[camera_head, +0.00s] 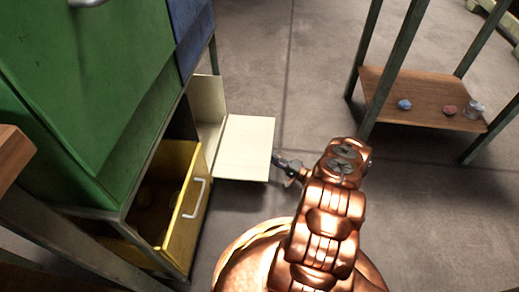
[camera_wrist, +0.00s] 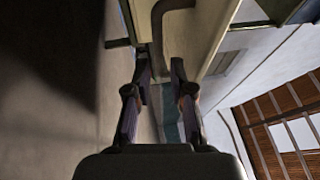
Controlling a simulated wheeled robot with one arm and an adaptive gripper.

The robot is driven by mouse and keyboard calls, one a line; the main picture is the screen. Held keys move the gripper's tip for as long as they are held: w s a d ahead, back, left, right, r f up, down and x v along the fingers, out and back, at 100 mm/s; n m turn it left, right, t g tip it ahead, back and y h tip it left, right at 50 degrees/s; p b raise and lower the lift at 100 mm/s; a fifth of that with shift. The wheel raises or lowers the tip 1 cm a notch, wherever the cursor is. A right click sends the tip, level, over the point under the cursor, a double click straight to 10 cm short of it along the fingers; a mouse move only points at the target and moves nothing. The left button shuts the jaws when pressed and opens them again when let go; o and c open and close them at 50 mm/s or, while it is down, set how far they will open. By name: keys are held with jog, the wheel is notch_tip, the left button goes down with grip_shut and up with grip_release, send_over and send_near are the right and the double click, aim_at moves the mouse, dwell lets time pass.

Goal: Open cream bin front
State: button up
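The cream bin front (camera_head: 245,147) stands out from the rack beside the yellow drawer in the head view, with a cream side panel (camera_head: 208,100) behind it. In the wrist view a cream surface (camera_wrist: 208,30) with a bar handle (camera_wrist: 157,35) fills the top middle. My gripper (camera_head: 278,160) is at the right edge of the cream front. In the wrist view my gripper (camera_wrist: 161,68) has its fingers apart, with the handle's lower end between or just beyond the tips. I cannot tell whether they touch it. The handle is hidden in the head view.
A yellow drawer (camera_head: 187,215) stands pulled out left of the cream front. Green (camera_head: 90,80) and blue (camera_head: 190,30) bins sit above. A wooden low shelf (camera_head: 425,98) with small items stands at the right. Grey floor lies open between.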

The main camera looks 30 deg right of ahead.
aim_at(261, 152)
jog(key=shift+x, duration=3)
jog(key=shift+a, duration=0.15)
jog(key=shift+s, duration=0.1)
grip_shut()
